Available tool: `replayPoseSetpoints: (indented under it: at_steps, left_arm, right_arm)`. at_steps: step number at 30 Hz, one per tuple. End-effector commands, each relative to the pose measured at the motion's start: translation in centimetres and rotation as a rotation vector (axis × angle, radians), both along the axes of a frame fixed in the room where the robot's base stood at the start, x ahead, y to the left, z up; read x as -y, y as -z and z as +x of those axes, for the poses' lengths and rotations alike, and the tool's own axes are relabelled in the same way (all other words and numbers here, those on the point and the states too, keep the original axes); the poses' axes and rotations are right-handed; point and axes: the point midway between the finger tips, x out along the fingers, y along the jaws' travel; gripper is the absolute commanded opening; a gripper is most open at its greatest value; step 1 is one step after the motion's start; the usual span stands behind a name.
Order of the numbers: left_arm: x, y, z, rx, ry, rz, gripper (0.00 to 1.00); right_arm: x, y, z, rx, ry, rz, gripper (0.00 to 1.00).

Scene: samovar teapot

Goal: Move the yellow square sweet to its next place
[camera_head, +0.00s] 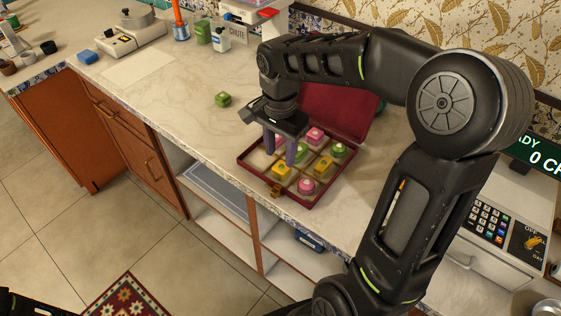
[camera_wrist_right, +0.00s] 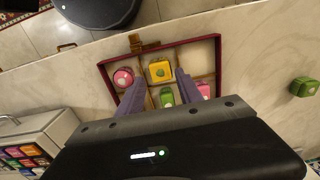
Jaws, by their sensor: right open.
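A yellow square sweet (camera_head: 281,170) sits in a front compartment of the open dark red box (camera_head: 248,168). A second yellow sweet (camera_head: 322,166) lies farther right in the box. My right gripper (camera_head: 280,158) is open, its purple fingers pointing down over the box. In the right wrist view the front yellow sweet (camera_wrist_right: 160,70) appears between the fingertips of the gripper (camera_wrist_right: 159,77), with nothing visibly held. I cannot tell how far above it the tips are. The second yellow sweet cannot be made out there.
Pink sweets (camera_head: 306,186) and green sweets (camera_head: 338,151) share the box. A loose green sweet (camera_head: 222,99) lies on the bare counter left of it. The raised lid (camera_head: 335,108) stands behind.

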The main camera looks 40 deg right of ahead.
Motion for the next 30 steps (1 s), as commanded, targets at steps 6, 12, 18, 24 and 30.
replayPoseSetpoints:
  at_steps: [6,12,18,24,30]
  left_arm:
    - [0.0,0.1,0.0,0.000,0.000,0.000,0.42]
    - [0.0,0.1,0.0,0.000,0.000,0.000,0.42]
    - [0.0,0.1,0.0,0.000,0.000,0.000,0.42]
    - [0.0,0.1,0.0,0.000,0.000,0.000,0.42]
    - [0.0,0.1,0.0,0.000,0.000,0.000,0.42]
  right_arm:
    - [0.0,-4.5,0.1,0.003,-0.002,0.000,0.43]
    - [0.0,-6.4,0.0,0.001,-0.001,0.000,0.43]
    - [0.0,-6.5,0.0,0.000,-0.001,0.000,0.43]
    - [0.0,-6.5,0.0,0.000,-0.001,0.000,0.43]
    - [0.0,-6.5,0.0,0.000,-0.001,0.000,0.43]
